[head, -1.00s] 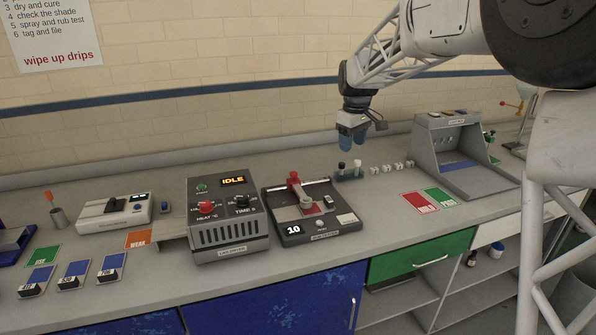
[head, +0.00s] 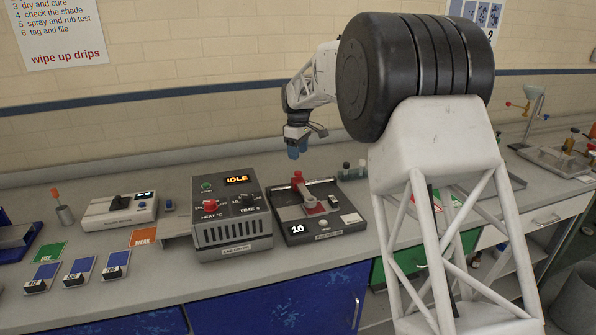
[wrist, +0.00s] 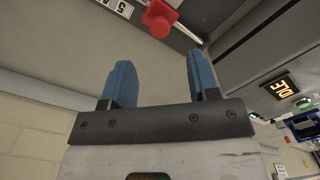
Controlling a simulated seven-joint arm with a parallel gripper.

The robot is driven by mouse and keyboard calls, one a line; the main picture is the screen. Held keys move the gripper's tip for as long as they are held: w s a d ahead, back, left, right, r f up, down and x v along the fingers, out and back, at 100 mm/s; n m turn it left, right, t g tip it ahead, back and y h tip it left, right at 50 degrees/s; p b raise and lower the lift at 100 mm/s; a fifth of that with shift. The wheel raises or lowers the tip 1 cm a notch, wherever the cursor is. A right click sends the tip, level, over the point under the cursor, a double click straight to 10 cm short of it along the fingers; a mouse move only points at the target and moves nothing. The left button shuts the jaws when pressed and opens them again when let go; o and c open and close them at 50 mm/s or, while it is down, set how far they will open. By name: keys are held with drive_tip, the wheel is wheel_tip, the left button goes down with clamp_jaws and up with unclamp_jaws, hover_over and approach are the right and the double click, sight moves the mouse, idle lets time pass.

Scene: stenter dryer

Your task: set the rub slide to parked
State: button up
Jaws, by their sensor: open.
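The rub tester (head: 324,232) is a dark flat box with a counter reading 10. Its rub slide has a red handle (head: 297,178) at the back end, near a pale rail, with a red block in front of it. The red handle also shows at the top of the wrist view (wrist: 160,18). My gripper (head: 297,149) has blue fingers and is above and behind the tester, apart from it. In the wrist view my gripper (wrist: 160,65) is open and empty, with the red handle ahead of the gap between the fingers.
The lab dryer (head: 230,225), showing IDLE, stands close to the left of the tester. My arm hides much of the bench farther right. The wall is behind my gripper.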

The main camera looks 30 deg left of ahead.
sight(298, 172)
idle(0.3)
drive_tip(key=shift+f, duration=3.9)
drive_tip(key=shift+c, duration=0.5)
clamp_jaws()
